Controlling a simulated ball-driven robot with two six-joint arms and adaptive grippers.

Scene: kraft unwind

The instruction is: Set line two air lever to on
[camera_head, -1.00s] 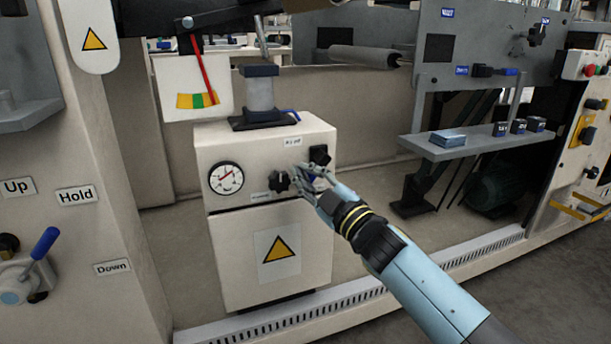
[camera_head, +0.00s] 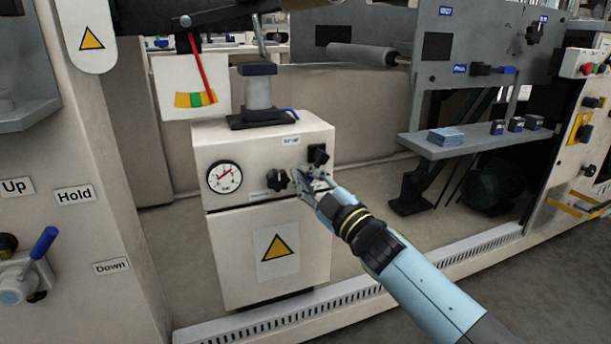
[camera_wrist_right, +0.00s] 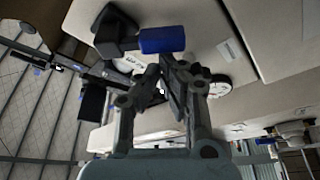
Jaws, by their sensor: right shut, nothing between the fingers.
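A black lever with a blue handle (camera_wrist_right: 163,40) is in the right wrist view, just beyond my fingers. In the head view its black mount (camera_head: 317,154) sits at the upper right of a white cabinet front (camera_head: 215,150), and its handle is mostly hidden by my gripper. I cannot read a line number for it. My right gripper (camera_head: 303,180) is at the cabinet front, beside a black knob (camera_head: 277,180). In the right wrist view the gripper (camera_wrist_right: 163,75) is shut and empty, its tips close beside the blue handle; contact cannot be told. My left gripper is out of view.
A round gauge (camera_head: 225,177) is on the cabinet front. Another blue-handled lever (camera_head: 495,70) is on the grey panel at right. A blue lever (camera_head: 42,245) by the Up, Hold and Down labels is at far left. A shelf (camera_head: 478,142) holds small blocks.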

